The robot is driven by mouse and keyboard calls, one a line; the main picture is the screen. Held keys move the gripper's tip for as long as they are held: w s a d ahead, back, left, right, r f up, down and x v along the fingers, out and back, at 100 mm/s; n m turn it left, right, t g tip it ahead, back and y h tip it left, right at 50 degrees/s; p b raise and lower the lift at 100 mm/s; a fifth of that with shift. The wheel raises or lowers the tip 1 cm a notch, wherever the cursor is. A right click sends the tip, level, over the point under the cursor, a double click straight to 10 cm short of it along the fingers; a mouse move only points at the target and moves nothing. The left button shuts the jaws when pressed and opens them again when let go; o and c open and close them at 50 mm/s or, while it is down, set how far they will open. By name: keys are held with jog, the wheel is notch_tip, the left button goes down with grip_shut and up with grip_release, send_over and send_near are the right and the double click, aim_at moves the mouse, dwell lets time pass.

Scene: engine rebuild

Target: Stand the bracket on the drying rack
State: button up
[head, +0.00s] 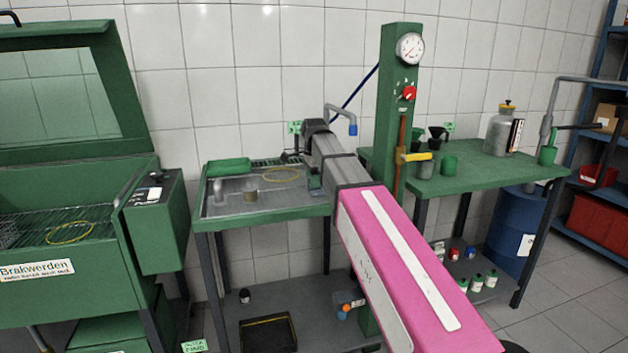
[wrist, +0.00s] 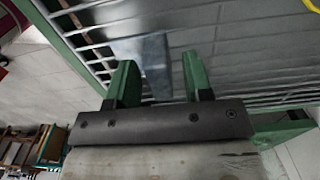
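The bracket (wrist: 150,60), a blue-grey angled metal piece, shows in the wrist view at the wire bars, just beyond and between my fingertips. Its lower part is partly hidden by the left finger. My gripper (wrist: 160,78) has its two green fingers wide apart, with a gap between the bracket and the right finger. The drying rack (wrist: 95,45) is a row of pale bars in a green frame.
The wash table (head: 240,205) has a metal basin with a yellow ring and small parts. A green column with a gauge (head: 410,48) stands close to the right of my arm. A green parts washer (head: 60,190) with its lid raised is at left.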

jog(key=shift+r, duration=0.15)
notch_tip(320, 180, up, 12)
dwell(0.5)
jog(key=shift+s, duration=0.1)
